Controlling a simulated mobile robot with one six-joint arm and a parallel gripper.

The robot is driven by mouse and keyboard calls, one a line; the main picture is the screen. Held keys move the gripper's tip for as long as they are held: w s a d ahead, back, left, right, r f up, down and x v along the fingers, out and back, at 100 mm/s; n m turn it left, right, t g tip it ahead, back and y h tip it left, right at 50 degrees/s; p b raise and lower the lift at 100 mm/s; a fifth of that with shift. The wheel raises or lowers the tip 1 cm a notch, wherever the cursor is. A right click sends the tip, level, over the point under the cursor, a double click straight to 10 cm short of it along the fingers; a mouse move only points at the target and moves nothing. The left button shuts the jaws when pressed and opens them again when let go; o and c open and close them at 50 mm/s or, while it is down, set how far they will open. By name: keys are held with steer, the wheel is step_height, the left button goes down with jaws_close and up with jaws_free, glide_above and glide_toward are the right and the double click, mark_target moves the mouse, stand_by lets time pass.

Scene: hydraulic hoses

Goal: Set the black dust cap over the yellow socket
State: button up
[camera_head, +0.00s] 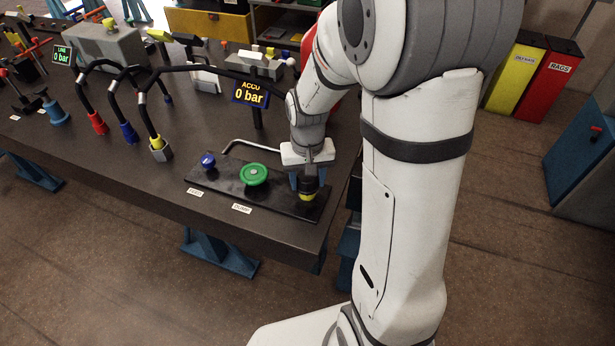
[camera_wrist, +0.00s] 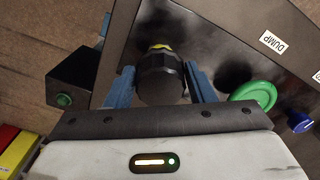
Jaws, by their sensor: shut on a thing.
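The black dust cap (camera_head: 309,183) is between the blue fingers of my gripper (camera_head: 304,180), which is shut on it, at the right end of the dark plate. The yellow socket (camera_head: 306,197) shows directly below the cap; I cannot tell whether the cap touches it or hangs just above. In the wrist view my gripper (camera_wrist: 161,88) has a finger on each side of the cap (camera_wrist: 161,80). A sliver of yellow (camera_wrist: 160,46) shows past the cap's far edge; the rest of the socket is hidden.
On the dark plate (camera_head: 222,190), a green knob (camera_head: 254,174) and a blue knob (camera_head: 208,160) stand left of the cap. A bent metal rod (camera_head: 250,146) is behind them. Black hoses (camera_head: 205,68) arch farther left. The ACCU display (camera_head: 250,94) reads 0 bar. The bench's front strip is clear.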

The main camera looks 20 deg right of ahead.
mark_target(308, 187)
steer(key=shift+f+b, duration=1.25)
steer(key=shift+f, duration=0.45)
steer(key=o, duration=1)
step_height(308, 187, up, 7)
steer(key=shift+f, duration=0.1)
steer(key=shift+r, duration=0.55)
steer(key=shift+s+r, duration=0.1)
steer(key=s+r+t, duration=0.1)
steer(key=s+r, duration=0.1)
steer(key=s, duration=0.2)
steer(key=s+r+n, duration=0.1)
steer(key=s+r, duration=0.1)
steer(key=s, duration=0.3)
steer(key=s+r+t, duration=0.1)
steer(key=s, duration=0.3)
steer(key=shift+s+d+r+t, duration=0.15)
steer(key=shift+r+t, duration=0.15)
steer(key=shift+r, duration=0.1)
